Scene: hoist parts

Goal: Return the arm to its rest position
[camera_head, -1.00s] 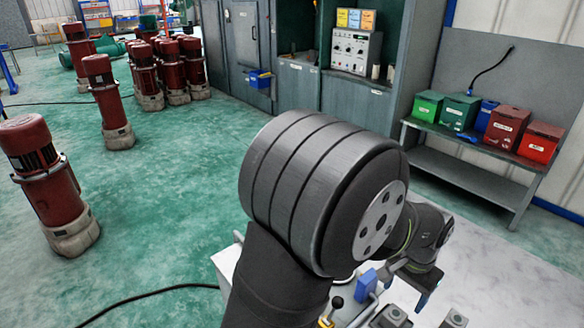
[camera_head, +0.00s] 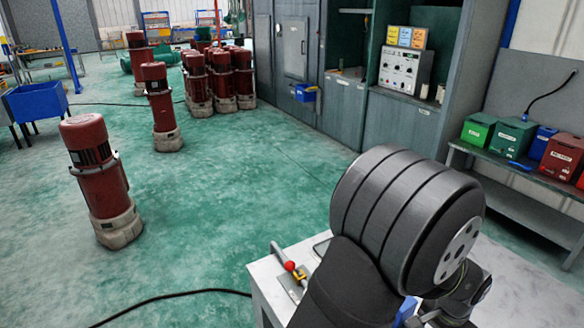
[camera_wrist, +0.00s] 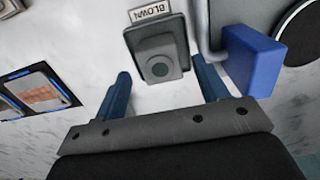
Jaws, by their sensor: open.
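My gripper (camera_wrist: 162,68) is open in the wrist view, its two blue fingers spread over the white table (camera_wrist: 95,40). In the head view my arm stands bent over the table (camera_head: 268,290). Its large grey joint hides most of the gripper, and only a bit of blue shows below it.
A blue block (camera_wrist: 255,60) is close to the right finger. A blue-framed tray (camera_wrist: 42,90) lies left. A red-knobbed lever (camera_head: 289,266) stands on the table's left part. Red motors (camera_head: 100,180) stand on the green floor. A bench with coloured boxes (camera_head: 540,145) is at right.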

